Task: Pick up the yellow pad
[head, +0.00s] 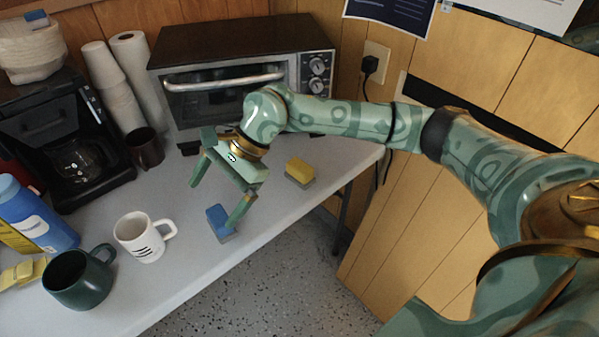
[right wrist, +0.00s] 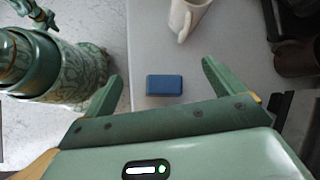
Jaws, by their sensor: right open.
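The yellow pad (head: 299,169), a small block with a grey underside, lies on the grey counter in front of the toaster oven's right end. My right gripper (head: 213,206) is open and empty, pointing down over the counter, left of the yellow pad and apart from it. A blue pad (head: 219,219) lies near the counter's front edge, by its right fingertip. In the right wrist view the blue pad (right wrist: 164,85) shows between the open fingers (right wrist: 162,72); the yellow pad is not seen there. A green pronged part at that view's top left may be my left gripper.
A white mug (head: 140,238) and a dark green mug (head: 77,281) stand to the left on the counter (head: 200,262). The toaster oven (head: 245,80) stands behind, with a dark cup (head: 146,148) beside it. Bare counter surrounds the yellow pad.

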